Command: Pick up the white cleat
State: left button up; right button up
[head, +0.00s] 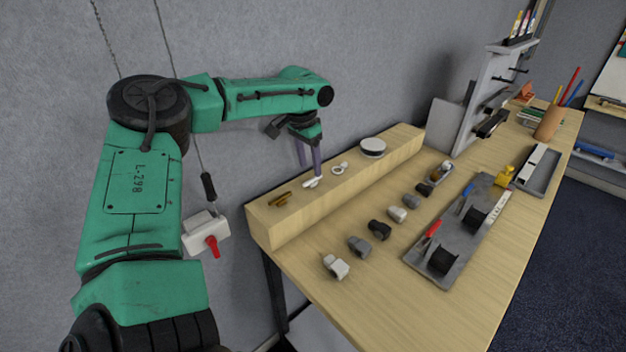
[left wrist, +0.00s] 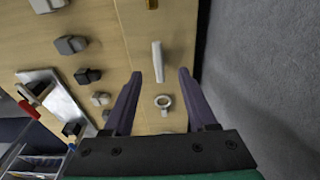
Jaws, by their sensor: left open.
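The white cleat (head: 311,183) is a small, long white piece on the raised wooden ledge along the wall side of the table. In the left wrist view the white cleat (left wrist: 157,60) lies lengthwise, with its near end between the fingertips and the rest beyond them. My left gripper (head: 310,172) points down over it, its purple fingers apart. In the left wrist view my left gripper (left wrist: 160,74) is open with nothing held. I cannot tell the exact height between fingertips and cleat. My right gripper is not in view.
A white ring (head: 340,168) and a white round disc (head: 372,147) sit on the ledge to the right, a brass piece (head: 280,198) to the left. Several grey and black blocks line the lower table. A grey tray (head: 420,262) holds tools. The wall is close behind.

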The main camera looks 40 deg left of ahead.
aim_at(312, 179)
pick_arm(q)
jog(key=f, duration=0.1)
jog(key=f+p, duration=0.1)
jog(key=f, duration=0.2)
jog(key=shift+w+d+f, duration=0.1)
jog(key=shift+w+d, duration=0.05)
jog(key=shift+w, duration=0.15)
jog(key=shift+f, duration=0.2)
grip_shut()
